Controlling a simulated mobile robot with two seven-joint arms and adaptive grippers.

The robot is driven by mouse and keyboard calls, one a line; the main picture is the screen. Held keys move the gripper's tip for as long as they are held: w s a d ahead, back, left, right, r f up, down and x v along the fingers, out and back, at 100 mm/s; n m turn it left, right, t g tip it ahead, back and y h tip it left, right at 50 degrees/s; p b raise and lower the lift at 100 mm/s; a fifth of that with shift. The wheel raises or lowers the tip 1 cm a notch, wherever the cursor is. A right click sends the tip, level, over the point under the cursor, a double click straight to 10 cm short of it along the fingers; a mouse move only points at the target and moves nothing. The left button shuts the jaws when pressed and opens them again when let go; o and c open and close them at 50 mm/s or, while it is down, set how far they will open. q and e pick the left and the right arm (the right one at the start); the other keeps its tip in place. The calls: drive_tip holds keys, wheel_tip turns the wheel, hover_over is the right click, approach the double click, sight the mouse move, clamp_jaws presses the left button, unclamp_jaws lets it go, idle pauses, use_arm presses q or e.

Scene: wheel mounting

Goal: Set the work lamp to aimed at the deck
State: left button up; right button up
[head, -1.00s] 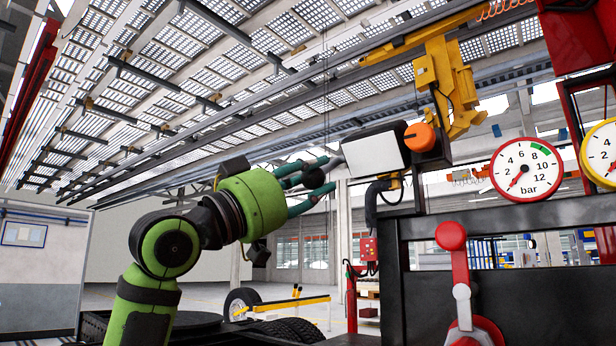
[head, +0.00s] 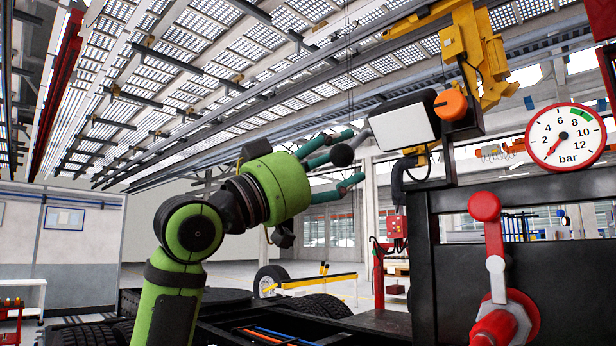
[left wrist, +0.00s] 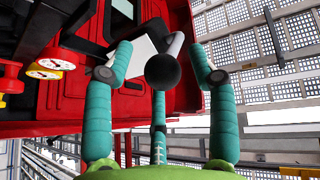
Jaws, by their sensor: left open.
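The work lamp (head: 404,128) has a white rectangular face and a black housing. It sits on a post above the black frame, with an orange knob (head: 450,104) at its right. A grey rod with a dark ball end (head: 342,155) sticks out from the lamp's left side. My left gripper (head: 350,158) has its teal fingers open and spread around the ball, which it does not grip. In the left wrist view the ball (left wrist: 162,71) lies between the fingers, with the pale lamp face (left wrist: 140,62) behind it. My right gripper is out of view.
A pressure gauge (head: 566,137) and a red-knobbed lever (head: 487,207) stand right of the lamp. A yellow hoist (head: 472,60) hangs behind it. The black deck with wheels lies below my left arm. Open air lies left of the arm.

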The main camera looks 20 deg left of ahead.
use_arm(q)
drive_tip(key=v, duration=0.9)
drive_tip(key=shift+a+f, duration=0.25)
drive_tip(key=shift+f, duration=0.3)
drive_tip(key=shift+s, duration=0.1)
